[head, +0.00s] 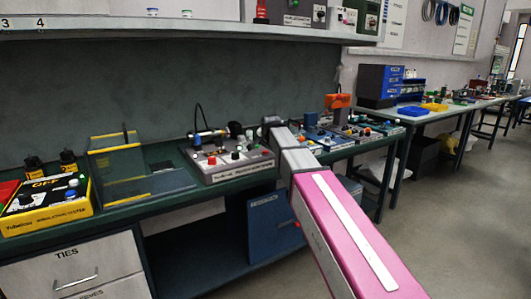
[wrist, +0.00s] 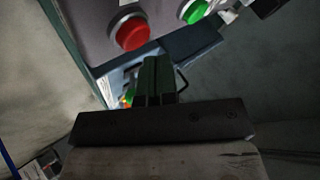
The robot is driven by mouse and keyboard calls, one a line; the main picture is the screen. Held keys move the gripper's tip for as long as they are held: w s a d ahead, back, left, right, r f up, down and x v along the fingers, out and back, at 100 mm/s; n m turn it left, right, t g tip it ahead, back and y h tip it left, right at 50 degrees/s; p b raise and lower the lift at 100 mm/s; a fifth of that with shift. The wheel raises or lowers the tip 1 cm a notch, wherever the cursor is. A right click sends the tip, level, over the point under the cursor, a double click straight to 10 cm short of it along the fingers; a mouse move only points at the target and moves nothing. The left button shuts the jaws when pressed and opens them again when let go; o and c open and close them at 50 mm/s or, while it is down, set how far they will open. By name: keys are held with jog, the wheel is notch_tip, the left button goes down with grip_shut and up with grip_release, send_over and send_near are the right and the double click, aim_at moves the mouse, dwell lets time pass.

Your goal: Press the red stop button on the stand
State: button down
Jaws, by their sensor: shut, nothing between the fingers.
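In the wrist view, a large round red button (wrist: 130,33) in a silver ring sits on a grey panel (wrist: 95,20), at the upper middle. My gripper (wrist: 156,64) has its two dark fingers together, with nothing between them. In the picture its tips lie just below and right of the red button. They look apart from it, but the depth gap is hard to judge. In the head view my pink and grey arm reaches toward the bench, and the fingers cannot be made out. I cannot tell which head-view object is this panel.
A green button (wrist: 196,11) is right of the red one. On the bench (head: 165,212), a grey control box (head: 240,172) with small knobs stands left of my arm, and a yellow device (head: 45,212) stands farther left. A shelf (head: 190,29) hangs above. Open floor lies at right.

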aim_at(267, 151)
jog(key=shift+f, duration=0.1)
jog(key=shift+f, duration=0.3)
jog(key=shift+f, duration=0.6)
dwell(1.1)
jog(key=shift+r, duration=1.05)
jog(key=shift+r, duration=2.5)
